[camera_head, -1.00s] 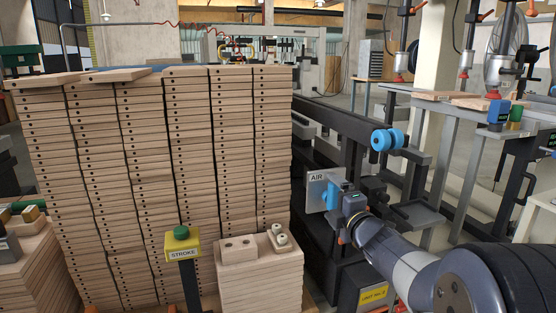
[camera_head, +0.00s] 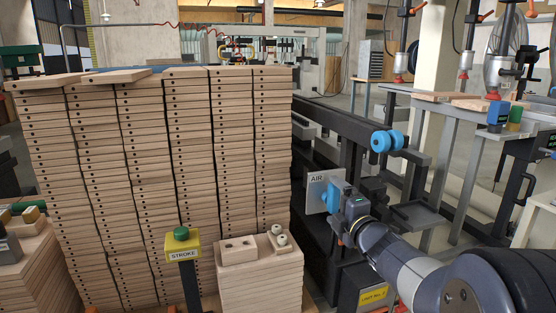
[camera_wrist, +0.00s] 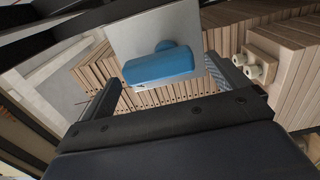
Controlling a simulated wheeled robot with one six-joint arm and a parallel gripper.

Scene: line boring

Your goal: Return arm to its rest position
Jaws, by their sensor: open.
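My gripper (camera_head: 338,200) is in front of the AIR panel (camera_head: 316,191) at the right of the wood stacks in the head view. A blue handle (camera_head: 331,197) sticks out from this panel, right at my gripper. In the wrist view, my gripper (camera_wrist: 165,95) has its two dark fingers spread wide. The blue handle (camera_wrist: 158,68) lies between and beyond them on the light panel (camera_wrist: 140,35), and no finger visibly touches it. My arm reaches in from the lower right of the head view.
Tall stacks of drilled boards (camera_head: 150,180) fill the left. A yellow STROKE box with a green button (camera_head: 181,234) stands before them, beside a wooden stack (camera_head: 258,285). Grey tables (camera_head: 470,105) stand right.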

